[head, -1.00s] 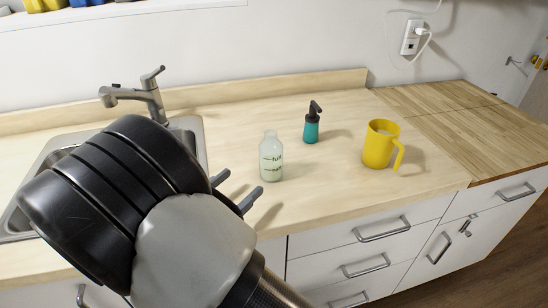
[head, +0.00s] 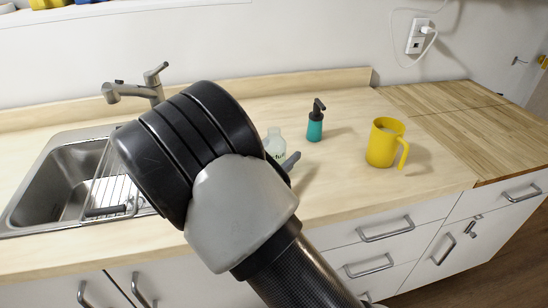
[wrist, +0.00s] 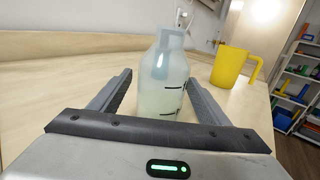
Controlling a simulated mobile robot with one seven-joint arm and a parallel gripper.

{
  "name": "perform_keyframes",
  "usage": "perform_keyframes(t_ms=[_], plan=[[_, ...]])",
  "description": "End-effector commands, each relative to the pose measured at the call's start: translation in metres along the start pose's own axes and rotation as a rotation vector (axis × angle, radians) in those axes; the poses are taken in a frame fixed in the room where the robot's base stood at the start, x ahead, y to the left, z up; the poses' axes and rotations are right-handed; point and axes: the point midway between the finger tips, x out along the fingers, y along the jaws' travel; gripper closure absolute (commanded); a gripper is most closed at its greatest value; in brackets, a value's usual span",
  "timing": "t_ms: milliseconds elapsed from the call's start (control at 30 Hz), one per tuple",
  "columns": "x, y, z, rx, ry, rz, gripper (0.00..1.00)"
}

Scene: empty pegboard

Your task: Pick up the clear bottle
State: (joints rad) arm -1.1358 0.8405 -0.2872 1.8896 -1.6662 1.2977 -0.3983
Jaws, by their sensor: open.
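The clear bottle (wrist: 164,80) stands upright on the wooden counter, with pale contents and dark markings on its side. In the wrist view it stands between the two fingers of my gripper (wrist: 163,88), with a visible gap on the right side. My gripper is open and holds nothing. In the head view only part of the bottle (head: 275,142) shows; my arm hides its lower left side. One finger of my gripper (head: 290,162) shows beside it, and the other is hidden.
A teal soap dispenser (head: 315,124) stands behind and right of the bottle. A yellow mug (head: 383,143) is farther right; it also shows in the wrist view (wrist: 230,66). A sink (head: 62,185) with a faucet (head: 150,88) lies left.

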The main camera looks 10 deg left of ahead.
Motion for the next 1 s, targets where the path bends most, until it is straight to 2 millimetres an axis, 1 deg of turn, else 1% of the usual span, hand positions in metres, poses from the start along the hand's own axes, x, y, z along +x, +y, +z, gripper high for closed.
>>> perform_keyframes(t_ms=[33,100,167,233,400,667,1000], plan=[[0.010,-0.003,0.001,0.001,0.000,-0.004,0.30],[0.020,-0.002,0.000,0.001,-0.001,-0.003,0.30],[0.026,-0.002,0.000,0.000,0.000,-0.002,0.30],[0.029,-0.002,0.000,0.000,0.001,-0.001,0.30],[0.029,-0.001,0.001,0.000,0.001,-0.001,0.30],[0.028,-0.001,0.001,0.000,0.000,-0.001,0.74],[0.028,-0.001,0.002,0.001,0.000,-0.001,0.75]])
